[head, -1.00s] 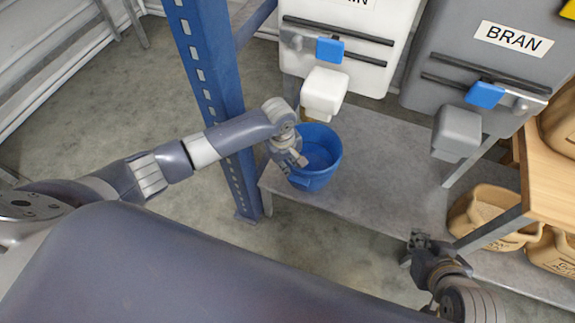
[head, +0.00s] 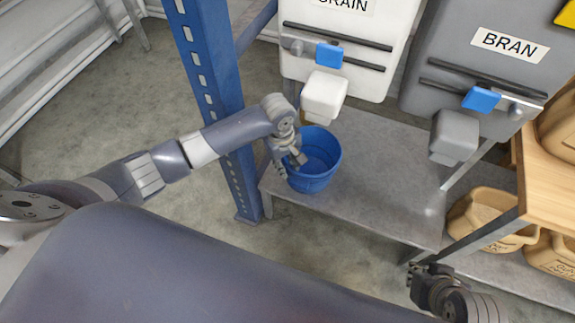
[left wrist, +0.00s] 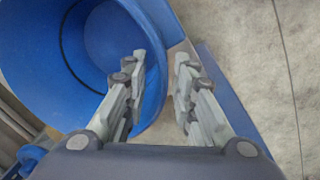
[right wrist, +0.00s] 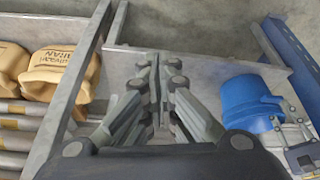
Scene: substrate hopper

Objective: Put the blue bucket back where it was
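The blue bucket (head: 322,172) stands upright on the grey metal shelf (head: 385,165), near its left end beside the blue post and below the white GRAIN hopper's spout (head: 324,95). My left gripper (head: 289,168) is at the bucket's left rim. In the left wrist view my left gripper (left wrist: 160,62) has its fingers spread, one inside the bucket (left wrist: 70,60) and one outside, with the wall between them and a gap visible on the outer side. My right gripper (head: 430,268) is shut and empty near the shelf's front edge. It also shows in the right wrist view (right wrist: 157,68), apart from the bucket (right wrist: 248,103).
A blue perforated post (head: 212,75) rises just left of the bucket. The grey BRAN hopper (head: 475,60) hangs to the right. The middle of the grey shelf is clear.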

